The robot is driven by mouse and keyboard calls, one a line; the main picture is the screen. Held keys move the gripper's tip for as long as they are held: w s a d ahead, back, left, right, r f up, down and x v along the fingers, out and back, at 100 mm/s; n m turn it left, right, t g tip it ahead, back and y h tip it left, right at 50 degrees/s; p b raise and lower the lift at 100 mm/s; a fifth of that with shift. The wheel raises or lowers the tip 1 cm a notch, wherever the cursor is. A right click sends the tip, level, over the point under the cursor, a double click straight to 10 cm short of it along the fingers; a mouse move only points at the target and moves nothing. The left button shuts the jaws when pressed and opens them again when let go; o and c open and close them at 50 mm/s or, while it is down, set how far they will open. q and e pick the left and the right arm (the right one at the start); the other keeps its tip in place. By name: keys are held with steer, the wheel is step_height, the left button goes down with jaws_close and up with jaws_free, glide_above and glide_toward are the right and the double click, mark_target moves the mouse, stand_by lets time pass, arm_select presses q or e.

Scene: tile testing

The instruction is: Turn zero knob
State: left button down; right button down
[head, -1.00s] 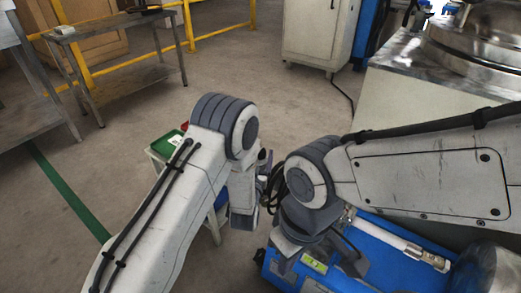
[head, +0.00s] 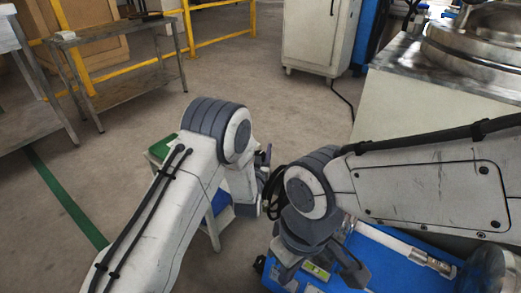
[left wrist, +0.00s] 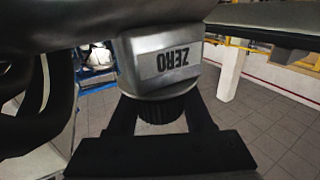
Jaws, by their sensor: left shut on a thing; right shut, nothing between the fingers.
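The zero knob (left wrist: 168,109) is a dark ribbed knob under a grey metal housing (left wrist: 160,65) whose label reads ZERO, upside down in the left wrist view. My left gripper (left wrist: 162,116) has one finger on each side of the knob and is shut on it. In the head view my left gripper (head: 264,160) shows only in part past the arm, and the knob is hidden there. My right gripper (head: 319,268) points down over the blue machine (head: 395,265); it is shut and empty.
A white tube (head: 405,248) lies on the blue machine. A small stand with a green top (head: 160,147) is partly behind my left arm. A metal vessel (head: 480,45) stands on a bench at the right. Open floor lies ahead, with a grey table (head: 110,30) at the back left.

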arm_select(q)
steer(key=shift+m+h, duration=0.3)
steer(key=shift+h, duration=0.2)
steer(key=m+g+h, duration=0.1)
steer(key=m+h, duration=0.1)
steer(key=h, duration=0.1)
steer(key=d+m+g+h+p, duration=0.1)
steer(key=m+g+h, duration=0.1)
steer(key=h, duration=0.1)
steer(key=shift+s+m+h, duration=0.2)
steer(key=shift+m+h, duration=0.1)
steer(key=shift+s+d+m+g+h+p, duration=0.2)
steer(key=shift+m+g+h+p, duration=0.05)
steer(key=shift+m+g+h, duration=0.65)
steer(key=shift+s+d+m+g+h+p, duration=0.15)
steer(key=shift+m+g+h+p, duration=0.15)
steer(key=shift+m+g+h, duration=0.65)
steer(key=shift+s+d+m+g+h+p, duration=0.25)
steer(key=shift+m+g+h, duration=0.45)
steer(key=shift+g, duration=0.35)
steer(key=shift+c, duration=1.5)
jaws_free()
